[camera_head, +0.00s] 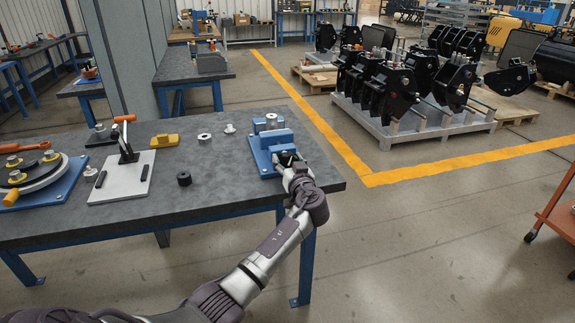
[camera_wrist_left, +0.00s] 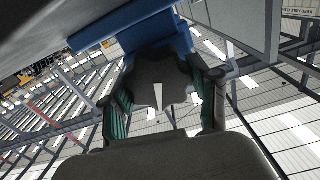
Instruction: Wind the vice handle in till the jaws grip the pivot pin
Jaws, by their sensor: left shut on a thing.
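The blue vice (camera_head: 262,157) stands near the right end of the grey workbench. A pale metal cylinder (camera_head: 271,119), seemingly the pivot pin, stands upright at its jaws; I cannot tell whether the jaws touch it. My left gripper (camera_head: 288,162) is at the vice's near side, on its handle. In the left wrist view, the handle is a dark lobed knob (camera_wrist_left: 160,75) with a white mark, below the blue vice body (camera_wrist_left: 150,25). My left gripper's fingers (camera_wrist_left: 165,108) lie on both sides of the knob, shut on it. My right gripper is not in view.
Open floor lies right of the bench.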

